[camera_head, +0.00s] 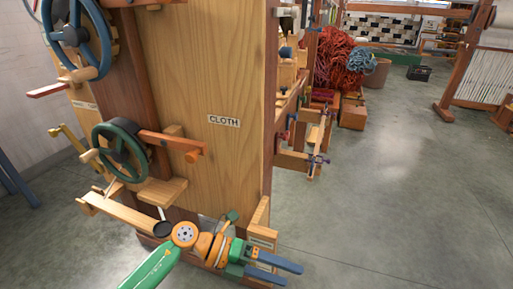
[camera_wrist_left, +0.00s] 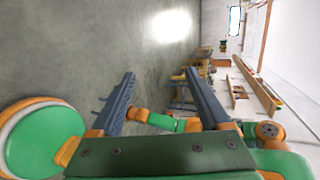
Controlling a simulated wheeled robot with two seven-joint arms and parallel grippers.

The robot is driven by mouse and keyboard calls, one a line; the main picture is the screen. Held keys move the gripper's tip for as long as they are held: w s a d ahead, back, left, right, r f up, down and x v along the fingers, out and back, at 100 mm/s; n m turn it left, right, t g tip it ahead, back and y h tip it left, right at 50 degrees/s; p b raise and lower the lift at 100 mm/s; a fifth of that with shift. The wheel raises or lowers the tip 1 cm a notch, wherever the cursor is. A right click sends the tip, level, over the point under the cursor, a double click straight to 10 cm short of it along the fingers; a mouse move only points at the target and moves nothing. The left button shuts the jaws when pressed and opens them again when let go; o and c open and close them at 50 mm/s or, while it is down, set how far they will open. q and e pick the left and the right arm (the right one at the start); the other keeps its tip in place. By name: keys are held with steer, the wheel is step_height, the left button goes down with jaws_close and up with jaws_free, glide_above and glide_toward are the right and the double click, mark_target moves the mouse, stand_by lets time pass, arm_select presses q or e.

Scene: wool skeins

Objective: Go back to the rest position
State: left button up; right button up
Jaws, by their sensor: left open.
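My left gripper (camera_head: 293,274) is low in the head view, its arm coming in from the bottom left. Its two blue-grey fingers are apart and hold nothing, and they point right over the grey floor. In the left wrist view the same gripper (camera_wrist_left: 160,74) is open, with a clear gap between its fingers. Green and orange parts of my own body show behind and beside the fingers there. My right gripper is not in view.
A wooden cabinet (camera_head: 222,75) labelled CLOTH, with a blue wheel (camera_head: 78,32) and a green wheel (camera_head: 122,150), stands close by my left arm. Red wool (camera_head: 335,57) is piled farther back. The concrete floor (camera_head: 400,190) at right is clear.

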arm_select(q)
steer(key=w+a+f+n+t+h+p, duration=0.25)
steer(key=w+n+t, duration=0.55)
steer(key=n+t, duration=0.45)
steer(key=a+f+n+t+y+p, duration=0.1)
steer(key=a+f+n+t+y, duration=0.1)
steer(key=a+f+n+y, duration=0.55)
steer(key=s+a+f+n+g+y+p, duration=0.2)
steer(key=s+a+f+n+y, duration=0.4)
steer(key=f+n, duration=0.4)
steer(key=s+a+f+n+g+y, duration=0.1)
steer(key=s+a+f+n+g, duration=0.2)
steer(key=s, duration=1.2)
steer(key=s+a+f+n+g+y+p, duration=0.1)
steer(key=s+a+f+n+g, duration=0.2)
steer(key=s+f, duration=0.6)
steer(key=s+a+g, duration=0.2)
steer(key=s+g, duration=0.1)
steer(key=s, duration=0.3)
steer(key=shift+y, duration=0.4)
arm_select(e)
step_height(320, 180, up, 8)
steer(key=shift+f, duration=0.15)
